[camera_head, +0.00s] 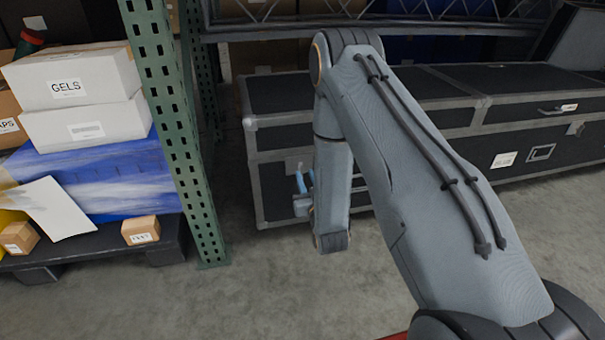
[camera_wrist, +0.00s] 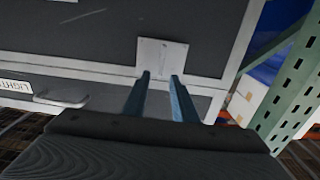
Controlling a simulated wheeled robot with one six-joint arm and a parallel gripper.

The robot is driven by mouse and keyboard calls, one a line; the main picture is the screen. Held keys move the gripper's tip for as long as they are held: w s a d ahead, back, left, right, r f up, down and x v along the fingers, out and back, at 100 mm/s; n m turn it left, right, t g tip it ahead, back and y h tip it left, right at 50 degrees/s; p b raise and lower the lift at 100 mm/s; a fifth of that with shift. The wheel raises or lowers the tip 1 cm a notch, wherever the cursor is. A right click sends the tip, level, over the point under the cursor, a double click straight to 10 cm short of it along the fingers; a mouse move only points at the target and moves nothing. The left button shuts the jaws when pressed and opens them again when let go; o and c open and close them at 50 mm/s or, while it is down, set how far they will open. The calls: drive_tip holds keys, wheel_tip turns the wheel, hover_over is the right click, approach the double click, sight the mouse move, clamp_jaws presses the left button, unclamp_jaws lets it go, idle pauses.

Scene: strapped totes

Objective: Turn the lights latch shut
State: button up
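A black case with grey metal edging (camera_wrist: 75,35) fills the upper part of the wrist view. A label reading LIGHTS (camera_wrist: 14,86) and a handle (camera_wrist: 62,100) show at its left. A pale square latch plate (camera_wrist: 162,55) sits on the case at its edge seam. My gripper (camera_wrist: 160,76) has two blue fingers apart, pointing at the plate. Contact cannot be told.
A green perforated rack post (camera_head: 170,110) stands left of the case. Left of it, white GELS boxes (camera_head: 75,80) rest on a blue wrapped load (camera_head: 110,180) on a dark pallet (camera_head: 80,242). Another black case (camera_head: 510,140) is at right. Front floor is clear.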

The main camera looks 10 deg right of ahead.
sight(302, 168)
drive_tip(key=shift+w+b, duration=0.55)
drive_tip(key=shift+w, duration=1.7)
clamp_jaws()
